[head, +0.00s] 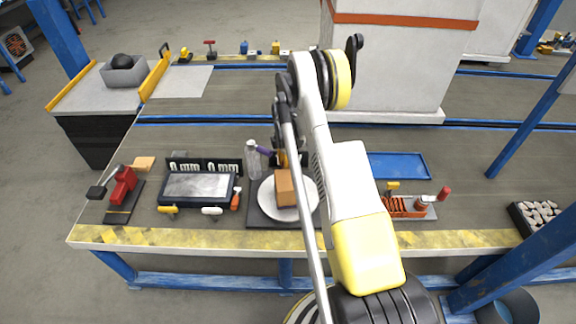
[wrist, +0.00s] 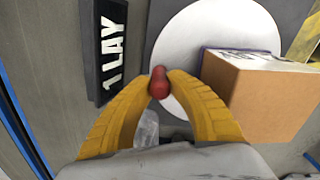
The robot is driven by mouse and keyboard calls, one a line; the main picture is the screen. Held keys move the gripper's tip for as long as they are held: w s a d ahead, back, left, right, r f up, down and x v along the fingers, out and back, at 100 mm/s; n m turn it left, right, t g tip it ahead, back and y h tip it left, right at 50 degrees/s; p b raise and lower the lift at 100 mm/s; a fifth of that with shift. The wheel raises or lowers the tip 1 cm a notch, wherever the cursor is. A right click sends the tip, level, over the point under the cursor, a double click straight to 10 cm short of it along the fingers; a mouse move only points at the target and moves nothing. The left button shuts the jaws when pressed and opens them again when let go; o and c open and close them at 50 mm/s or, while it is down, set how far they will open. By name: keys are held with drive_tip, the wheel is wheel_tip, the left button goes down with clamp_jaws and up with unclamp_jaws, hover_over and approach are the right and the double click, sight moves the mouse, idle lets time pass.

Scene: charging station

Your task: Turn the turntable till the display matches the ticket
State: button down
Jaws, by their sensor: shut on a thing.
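My gripper (wrist: 160,82) has its yellow fingers closed on a red knob (wrist: 159,88) at the edge of the white turntable disc (wrist: 185,42). A brown box (wrist: 265,95) with a printed label on top stands on the disc; the label is too small to read. The turntable (head: 307,183) and box (head: 285,188) also show in the head view, partly behind my arm. A black sign (wrist: 107,50) beside the disc reads "1 LAY", cut off by shadow or frame. Two dark displays (head: 185,167) and (head: 222,167) read about "0 mm". I cannot pick out the ticket.
A clear bottle (head: 253,160) stands just left of the turntable. A grey-topped tablet (head: 197,187) and a red clamp tool (head: 123,186) are further left. A blue tray (head: 398,165) and a parts tray (head: 410,206) lie to the right. The yellow-striped front edge (head: 170,238) is clear.

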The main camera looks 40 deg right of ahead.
drive_tip(key=shift+w+a+n, duration=0.3)
drive_tip(key=shift+a+n, duration=0.35)
drive_tip(key=shift+n, duration=0.15)
drive_tip(key=c, duration=1.2)
unclamp_jaws()
drive_tip(key=shift+c, duration=0.2)
drive_tip(key=shift+r, duration=0.1)
wheel_tip(320, 180, up, 12)
